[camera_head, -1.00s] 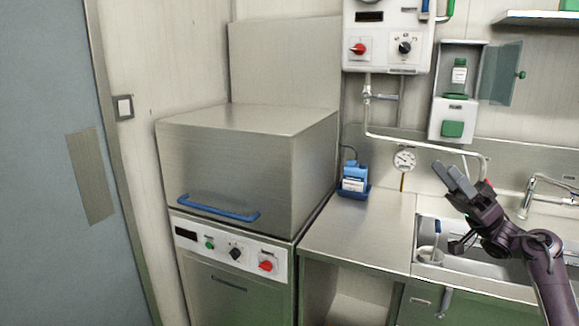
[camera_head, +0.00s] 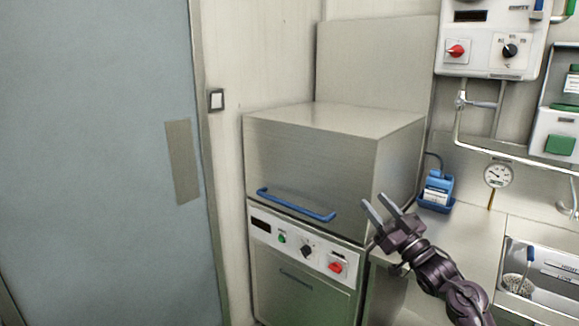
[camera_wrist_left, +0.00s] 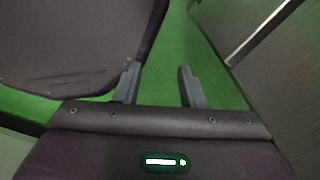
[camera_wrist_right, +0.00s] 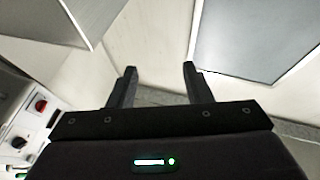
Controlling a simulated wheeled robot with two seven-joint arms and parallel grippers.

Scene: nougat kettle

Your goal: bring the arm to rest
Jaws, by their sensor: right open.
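My right gripper (camera_head: 384,210) is raised in front of the steel hood machine, at the right of the head view. Its two fingers stand apart with nothing between them. In the right wrist view the same fingers (camera_wrist_right: 160,85) are open and empty, with pale wall panels beyond. My left gripper is out of the head view. In the left wrist view its fingers (camera_wrist_left: 158,85) are apart and empty above a green floor (camera_wrist_left: 190,50).
The hood machine (camera_head: 320,150) has a blue handle (camera_head: 296,206) and a front panel with knobs. A blue container (camera_head: 437,190) stands on the steel counter (camera_head: 460,232). A sink (camera_head: 535,275) is at the lower right. A grey-blue door (camera_head: 95,150) fills the left.

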